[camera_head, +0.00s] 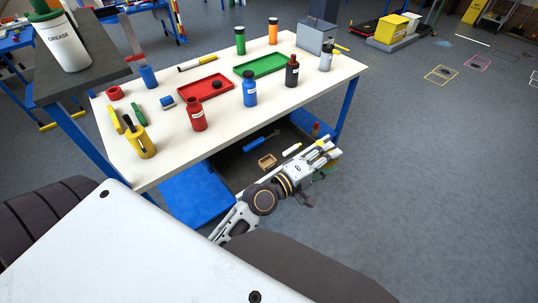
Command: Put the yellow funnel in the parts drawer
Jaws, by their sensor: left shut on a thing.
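My left gripper (326,154) is over the right front end of the open parts drawer (232,172), beyond the table's front edge. It is shut on a small yellow thing (334,154), which looks like the yellow funnel; the gripper hides most of it, so its shape is unclear. The drawer has a dark floor and sits below the tabletop. In it are a blue tool (260,141), a small wooden box (267,162), a white cylinder (292,150) and a small red item (316,129). My right gripper is out of view.
The white tabletop (165,103) above holds a red tray (206,88), a green tray (260,65), several bottles and a yellow can (140,143). A blue table leg (346,105) stands close to the drawer's right side.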

